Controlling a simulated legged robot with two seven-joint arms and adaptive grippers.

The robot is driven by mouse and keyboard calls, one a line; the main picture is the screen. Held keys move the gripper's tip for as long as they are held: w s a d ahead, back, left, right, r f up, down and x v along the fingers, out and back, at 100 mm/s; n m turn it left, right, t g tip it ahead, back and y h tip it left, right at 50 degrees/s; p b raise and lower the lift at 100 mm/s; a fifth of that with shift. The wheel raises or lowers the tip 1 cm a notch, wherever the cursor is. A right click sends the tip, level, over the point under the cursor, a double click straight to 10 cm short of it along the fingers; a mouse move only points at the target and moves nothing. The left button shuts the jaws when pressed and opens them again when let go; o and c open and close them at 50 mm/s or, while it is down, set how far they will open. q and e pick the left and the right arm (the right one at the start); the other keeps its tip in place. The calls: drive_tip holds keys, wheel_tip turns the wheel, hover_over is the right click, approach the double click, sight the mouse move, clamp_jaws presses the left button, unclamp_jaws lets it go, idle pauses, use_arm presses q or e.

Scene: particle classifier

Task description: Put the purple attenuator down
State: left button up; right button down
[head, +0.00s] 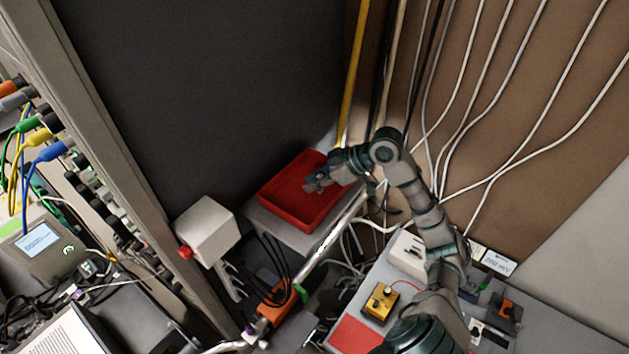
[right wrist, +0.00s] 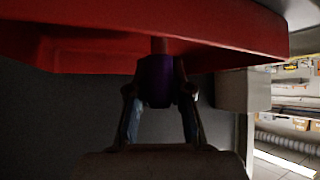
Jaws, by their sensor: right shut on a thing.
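The purple attenuator (right wrist: 155,82) is a dark purple cylinder held between the fingers of my right gripper (right wrist: 158,95) in the right wrist view. A thinner reddish piece shows beyond it. In the head view my right gripper (head: 314,183) is over the red tray (head: 283,192), and the attenuator is too small there to make out clearly. The red tray also fills the top of the right wrist view (right wrist: 225,30), close to the attenuator. I cannot tell whether the attenuator touches the tray. My left gripper is not in view.
The tray stands on a grey surface (head: 262,222) by a dark panel. A white box (head: 207,232) stands to its left. An orange device (head: 273,305) and a yellow box (head: 381,302) lie nearer. Several white cables hang at the right. The visible tray floor looks clear.

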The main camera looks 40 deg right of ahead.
drive_tip(key=shift+f, duration=0.4)
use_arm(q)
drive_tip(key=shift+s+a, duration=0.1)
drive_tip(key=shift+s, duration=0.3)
use_arm(e)
drive_tip(key=shift+a, duration=0.2)
drive_tip(key=shift+f, duration=0.15)
drive_tip(key=shift+f, duration=0.15)
drive_tip(key=c, duration=1.1)
unclamp_jaws()
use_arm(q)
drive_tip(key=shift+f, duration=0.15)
use_arm(e)
drive_tip(key=shift+o, duration=0.2)
drive_tip(key=shift+d, duration=0.1)
